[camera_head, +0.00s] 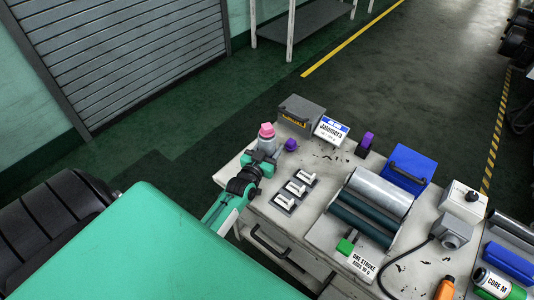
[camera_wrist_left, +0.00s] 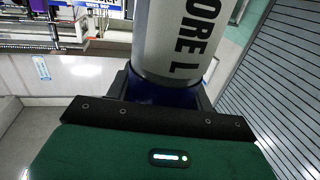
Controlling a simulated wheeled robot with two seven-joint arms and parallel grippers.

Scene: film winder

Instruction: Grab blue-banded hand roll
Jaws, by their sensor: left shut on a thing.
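My left gripper (camera_head: 264,157) is at the left end of the workbench and shut on an upright roll (camera_head: 267,143). In the head view this roll has a pink top and a pale body. In the left wrist view the roll (camera_wrist_left: 180,40) is white with the dark letters "CORE L" and a dark blue band (camera_wrist_left: 160,91) low down, at the gripper. The gripper's fingertips are mostly hidden in the wrist view. Whether the roll touches the bench cannot be told. My right gripper is in neither view.
Floor behind the bench is clear.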

